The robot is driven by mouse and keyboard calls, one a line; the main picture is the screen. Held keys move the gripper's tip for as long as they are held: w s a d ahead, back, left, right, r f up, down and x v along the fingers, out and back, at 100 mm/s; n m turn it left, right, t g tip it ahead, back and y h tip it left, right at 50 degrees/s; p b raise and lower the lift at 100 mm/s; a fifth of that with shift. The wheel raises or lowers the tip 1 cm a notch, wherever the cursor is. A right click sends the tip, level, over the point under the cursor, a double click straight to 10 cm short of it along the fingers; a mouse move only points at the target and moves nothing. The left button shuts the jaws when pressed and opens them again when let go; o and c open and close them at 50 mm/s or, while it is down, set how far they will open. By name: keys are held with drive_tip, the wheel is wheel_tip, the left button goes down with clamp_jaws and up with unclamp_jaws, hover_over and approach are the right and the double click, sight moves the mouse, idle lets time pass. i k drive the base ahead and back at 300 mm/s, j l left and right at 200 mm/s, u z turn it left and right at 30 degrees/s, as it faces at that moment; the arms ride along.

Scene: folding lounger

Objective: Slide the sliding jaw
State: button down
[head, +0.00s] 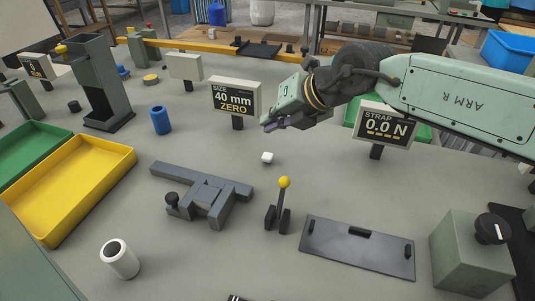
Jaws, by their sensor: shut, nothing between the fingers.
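A dark grey caliper-like fixture lies on the grey bench in the head view, left of centre. It has a long beam (180,172) and a sliding jaw (200,200) with a round black knob (172,199) at its left end. Its display sign (236,100) stands behind it and reads "SIZE 40 mm ZERO". My gripper (268,126) is shut and empty, above the bench to the upper right of the fixture and apart from it.
A yellow-knobbed lever (284,183) stands just right of the fixture. A dark plate (357,246) and a green box with a dial (472,255) are further right. A yellow tray (85,190), blue cylinder (160,120) and white cylinder (119,259) are on the left. A "STRAP 0.0 N" sign (385,125) stands behind.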

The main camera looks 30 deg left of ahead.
sight(185, 210)
drive_tip(key=k, duration=1.5)
